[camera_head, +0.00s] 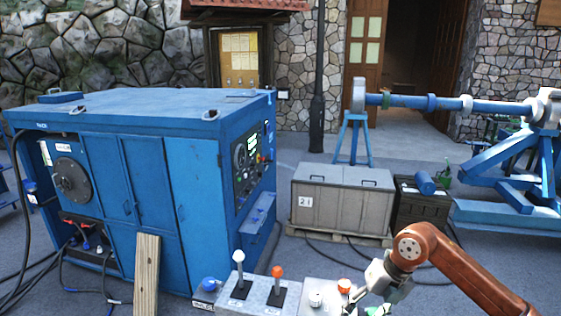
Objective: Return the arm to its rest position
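My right arm (462,262) is orange-brown and comes in from the lower right, bent at a joint. Its gripper (377,290) hangs at the bottom of the picture, just right of a grey control box (326,296) with a white knob (316,298) and an orange-red knob (344,286). The gripper is small and partly cut off by the lower edge, so I cannot tell whether its fingers are open or touch the box. My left arm and gripper are not in view.
A lever box (258,297) with a white-topped lever (239,262) and an orange-topped lever (277,275) stands left of the knobs. Behind are a large blue machine (150,190), a grey crate (335,206) on a pallet and a blue reel stand (520,180). A plank (147,272) stands front left.

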